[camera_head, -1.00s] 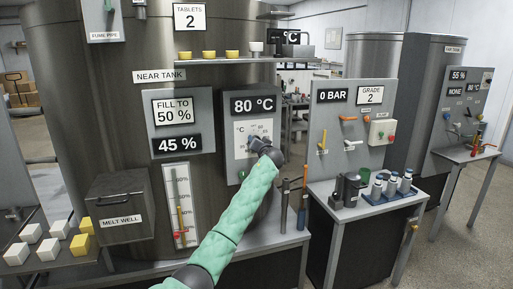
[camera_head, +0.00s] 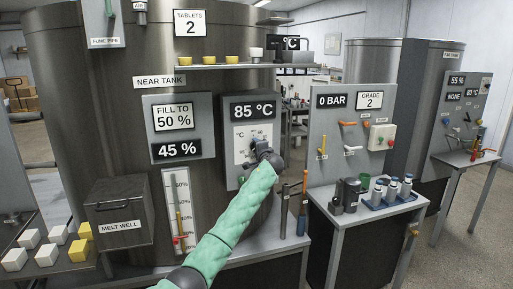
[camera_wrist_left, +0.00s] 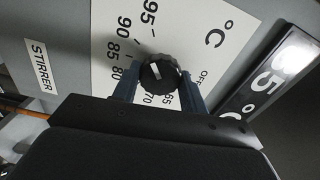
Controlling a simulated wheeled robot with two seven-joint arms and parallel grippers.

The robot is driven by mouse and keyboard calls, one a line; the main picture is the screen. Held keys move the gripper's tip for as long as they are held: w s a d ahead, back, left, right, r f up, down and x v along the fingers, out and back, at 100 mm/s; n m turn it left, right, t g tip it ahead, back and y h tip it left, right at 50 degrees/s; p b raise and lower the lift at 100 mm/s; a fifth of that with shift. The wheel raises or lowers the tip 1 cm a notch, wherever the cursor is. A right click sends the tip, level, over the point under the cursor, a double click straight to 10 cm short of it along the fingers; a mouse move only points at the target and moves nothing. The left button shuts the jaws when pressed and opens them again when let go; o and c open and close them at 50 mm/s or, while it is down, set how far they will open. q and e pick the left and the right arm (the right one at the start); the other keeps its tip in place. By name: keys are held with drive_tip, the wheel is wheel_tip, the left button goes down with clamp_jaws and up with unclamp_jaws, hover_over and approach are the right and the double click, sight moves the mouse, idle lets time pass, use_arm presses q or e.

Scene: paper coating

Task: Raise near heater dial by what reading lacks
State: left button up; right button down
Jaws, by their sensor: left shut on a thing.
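The near heater dial is a dark ribbed knob (camera_wrist_left: 158,73) with a white pointer mark, on a white scale plate (camera_head: 243,150) marked in °C. In the left wrist view the scale (camera_wrist_left: 115,30) shows OFF and numbers including 65, 70, 80, 85, 90 and 95. My left gripper (camera_head: 260,150) is at the dial, its blue-grey fingers closed on both sides of the knob, hiding part of it in the head view. The display above the dial (camera_head: 255,110) reads 85 °C. My right gripper is not in view.
The near tank (camera_head: 85,120) carries a 45 % display (camera_head: 177,149) and a FILL TO 50 % sign (camera_head: 173,116). Upright tools (camera_head: 301,205) stand right of my arm. A shelf with yellow cups (camera_head: 209,58) is above. The melt well (camera_head: 120,212) is at left.

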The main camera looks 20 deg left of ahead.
use_arm(q)
drive_tip(key=shift+d+f+m, duration=0.1)
drive_tip(key=shift+m, duration=0.9)
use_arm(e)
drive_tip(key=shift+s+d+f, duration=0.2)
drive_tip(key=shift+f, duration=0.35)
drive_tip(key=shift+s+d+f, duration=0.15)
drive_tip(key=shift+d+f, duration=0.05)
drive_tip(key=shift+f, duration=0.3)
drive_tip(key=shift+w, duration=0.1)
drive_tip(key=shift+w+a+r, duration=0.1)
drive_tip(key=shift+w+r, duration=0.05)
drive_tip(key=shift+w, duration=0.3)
